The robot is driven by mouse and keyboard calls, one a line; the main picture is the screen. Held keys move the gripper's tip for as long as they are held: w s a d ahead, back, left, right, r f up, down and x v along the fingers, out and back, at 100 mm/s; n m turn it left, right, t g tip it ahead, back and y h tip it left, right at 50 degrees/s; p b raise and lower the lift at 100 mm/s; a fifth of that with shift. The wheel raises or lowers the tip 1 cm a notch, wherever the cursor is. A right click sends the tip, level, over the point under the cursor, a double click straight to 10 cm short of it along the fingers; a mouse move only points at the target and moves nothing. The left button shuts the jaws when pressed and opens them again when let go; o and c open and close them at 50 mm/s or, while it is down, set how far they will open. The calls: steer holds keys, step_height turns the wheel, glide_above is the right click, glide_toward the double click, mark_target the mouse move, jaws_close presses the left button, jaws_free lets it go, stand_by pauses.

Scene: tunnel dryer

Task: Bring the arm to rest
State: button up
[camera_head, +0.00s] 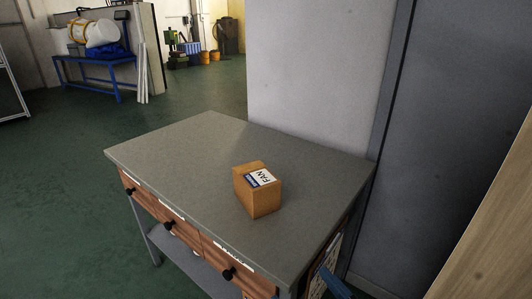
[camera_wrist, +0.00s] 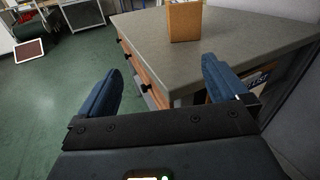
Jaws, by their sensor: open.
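My gripper (camera_wrist: 164,78) shows in the wrist view with its two blue fingers wide apart and nothing between them. Its fingers point toward the near edge and corner of a grey-topped table. In the head view only a blue part, apparently a finger of my gripper, shows at the bottom edge near the table's right corner. The rest of the arm is outside the head view. A brown box (camera_head: 257,190) with a FAN label stands on the table, apart from my gripper. Its lower part also shows beyond the fingers in the wrist view (camera_wrist: 185,20).
The grey tabletop (camera_head: 190,150) is otherwise bare, with wooden drawers (camera_head: 172,222) on its front. A pale wall panel (camera_head: 310,75) and a dark panel (camera_head: 455,110) stand close behind and to the right. The green floor (camera_head: 60,190) at left is open. A blue bench (camera_head: 95,70) stands far back.

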steer(key=s+d+f+n+h, duration=0.25)
steer(key=s+d+n, duration=0.3)
steer(key=s, duration=0.35)
steer(key=s+d+f+n+h, duration=0.2)
steer(key=s+d+n+h, duration=0.25)
steer(key=s+n, duration=0.35)
steer(key=s+d+r+n, duration=0.2)
steer(key=s+r+n, duration=0.2)
steer(key=s+n, duration=0.3)
steer(key=s+d+r+n+g+h, duration=0.1)
steer(key=s+d+r+n, duration=0.1)
steer(key=s+r+n, duration=0.3)
steer(key=s+n, duration=0.2)
steer(key=n, duration=0.1)
steer(key=shift+s+d, duration=0.15)
steer(key=shift+s, duration=0.15)
